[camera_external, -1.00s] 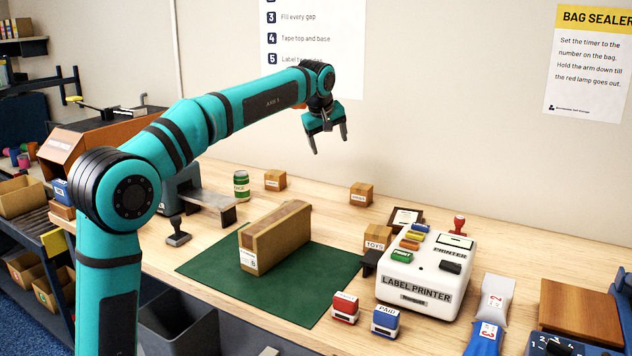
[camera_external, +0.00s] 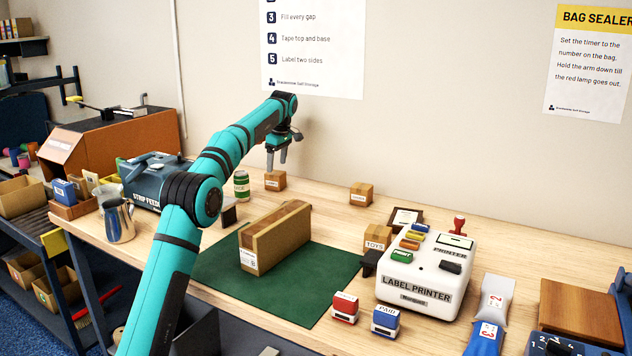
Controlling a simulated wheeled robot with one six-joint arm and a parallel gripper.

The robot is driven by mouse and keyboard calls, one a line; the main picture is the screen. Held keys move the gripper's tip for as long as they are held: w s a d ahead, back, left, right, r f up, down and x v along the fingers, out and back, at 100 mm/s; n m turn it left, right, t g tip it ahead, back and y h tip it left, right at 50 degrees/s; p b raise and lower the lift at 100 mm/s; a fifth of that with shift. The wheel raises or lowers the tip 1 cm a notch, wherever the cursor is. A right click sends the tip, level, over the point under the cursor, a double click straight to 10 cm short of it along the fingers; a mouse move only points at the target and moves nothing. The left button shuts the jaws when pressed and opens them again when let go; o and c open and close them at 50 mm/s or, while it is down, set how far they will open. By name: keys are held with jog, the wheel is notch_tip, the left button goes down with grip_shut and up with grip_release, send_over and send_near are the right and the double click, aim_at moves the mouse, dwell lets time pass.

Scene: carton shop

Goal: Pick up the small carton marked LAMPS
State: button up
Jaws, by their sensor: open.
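Two small brown cartons stand near the wall at the back of the bench: a left one (camera_external: 275,181) and a right one (camera_external: 361,195). Each has a white label on its front, too small for me to read surely, so I cannot tell which says LAMPS. A third small carton (camera_external: 377,239), marked TOYS, stands beside the label printer. My gripper (camera_external: 276,164) is open and empty, its fingers pointing down. In the picture its fingertips are just above the left carton; whether they touch it I cannot tell.
A green and white can (camera_external: 241,185) stands close to the left of the left carton. A long open carton (camera_external: 277,240) sits on the green mat (camera_external: 310,290) in front. The label printer (camera_external: 425,275) is at right. Bare bench lies between the two back cartons.

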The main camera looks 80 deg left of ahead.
aim_at(275, 172)
jog(key=shift+s+a+f, duration=0.1)
jog(key=shift+s+f, duration=0.05)
jog(key=shift+f, duration=1.1)
jog(key=shift+s+a+f, duration=0.15)
jog(key=shift+f, duration=1.05)
jog(key=shift+s+a+f, duration=0.1)
jog(key=shift+s+f, duration=0.05)
jog(key=shift+f, duration=1.1)
jog(key=c, duration=1)
